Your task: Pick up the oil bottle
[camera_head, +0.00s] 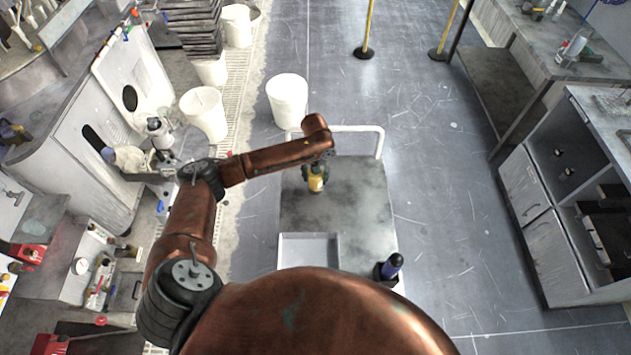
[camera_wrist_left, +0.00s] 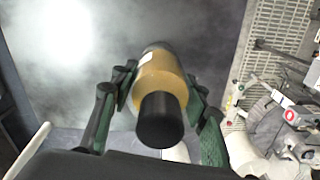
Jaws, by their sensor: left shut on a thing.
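The oil bottle (camera_wrist_left: 160,92) shows in the left wrist view as a tan-yellow bottle with a black cap facing the camera. My left gripper (camera_wrist_left: 161,84) has its dark green fingers on both sides of it, shut on its body. In the head view the yellow bottle (camera_head: 316,183) is over the far part of the grey cart top, with my left gripper (camera_head: 315,174) at it, partly hidden by the wrist. I cannot tell whether its base touches the cart. My right gripper is not in view.
A white bucket (camera_head: 287,99) stands beyond. Workbenches stand left and right.

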